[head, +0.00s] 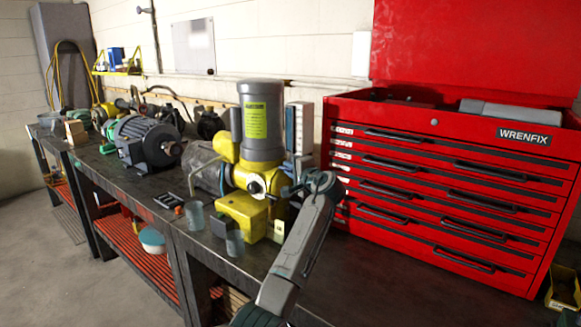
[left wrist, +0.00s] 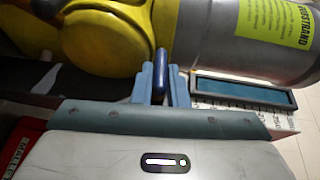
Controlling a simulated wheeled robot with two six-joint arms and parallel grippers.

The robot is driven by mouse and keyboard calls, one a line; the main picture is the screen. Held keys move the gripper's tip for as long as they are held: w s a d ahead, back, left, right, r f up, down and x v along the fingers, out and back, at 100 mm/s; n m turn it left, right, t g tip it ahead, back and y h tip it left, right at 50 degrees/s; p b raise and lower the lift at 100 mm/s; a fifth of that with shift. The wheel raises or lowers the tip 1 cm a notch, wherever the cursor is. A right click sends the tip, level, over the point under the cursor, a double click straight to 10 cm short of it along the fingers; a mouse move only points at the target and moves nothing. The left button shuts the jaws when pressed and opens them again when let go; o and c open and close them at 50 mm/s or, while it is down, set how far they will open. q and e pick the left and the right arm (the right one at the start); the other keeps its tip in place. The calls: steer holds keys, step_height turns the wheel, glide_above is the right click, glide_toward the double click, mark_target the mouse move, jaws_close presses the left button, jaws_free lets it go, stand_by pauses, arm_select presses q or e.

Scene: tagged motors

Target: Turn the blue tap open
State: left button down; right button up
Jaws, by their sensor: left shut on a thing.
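The blue tap shows in the left wrist view as a small dark blue lever handle (left wrist: 160,74) beside the yellow body of a pump (left wrist: 105,35). My left gripper (left wrist: 159,86) has its two light blue fingers on either side of this handle and is shut on it. In the head view my left gripper (head: 288,191) reaches the right side of the yellow and grey pump (head: 240,205), and the handle is too small and covered to make out clearly there. My right gripper is in neither view.
A red tool chest (head: 450,175) stands at the right of the bench. A dark grey motor (head: 145,140) sits left of the pump. Glass jars (head: 195,217) stand by the bench's front edge. The bench top (head: 375,270) in front of the chest is clear.

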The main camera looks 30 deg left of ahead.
arm_select(q)
steer(key=h+p, duration=0.1)
steer(key=p, duration=0.2)
steer(key=r+n+g+h+p, duration=0.1)
steer(key=h+p, duration=0.1)
steer(key=p, duration=0.1)
steer(key=shift+a+r+h, duration=0.1)
steer(key=shift+r+h, duration=0.1)
steer(key=shift+h, duration=0.1)
steer(key=h+p, duration=0.2)
steer(key=p, duration=0.1)
steer(key=n+g+h+p, duration=0.1)
steer(key=h+p, duration=0.1)
steer(key=p, duration=0.1)
steer(key=n+h+p, duration=0.1)
steer(key=h+p, duration=0.1)
steer(key=p, duration=0.1)
steer(key=shift+a+r+g+h, duration=0.2)
steer(key=shift+a+g+h, duration=0.15)
steer(key=shift+g+h, duration=0.05)
steer(key=h+p, duration=0.2)
steer(key=shift+a+f+n+h+p, duration=0.15)
steer(key=shift+n+h+p, duration=0.15)
steer(key=shift+h+p, duration=0.1)
steer(key=shift+h, duration=0.3)
steer(key=shift+f, duration=0.15)
steer(key=c, duration=1.4)
jaws_free()
steer(key=shift+c, duration=0.2)
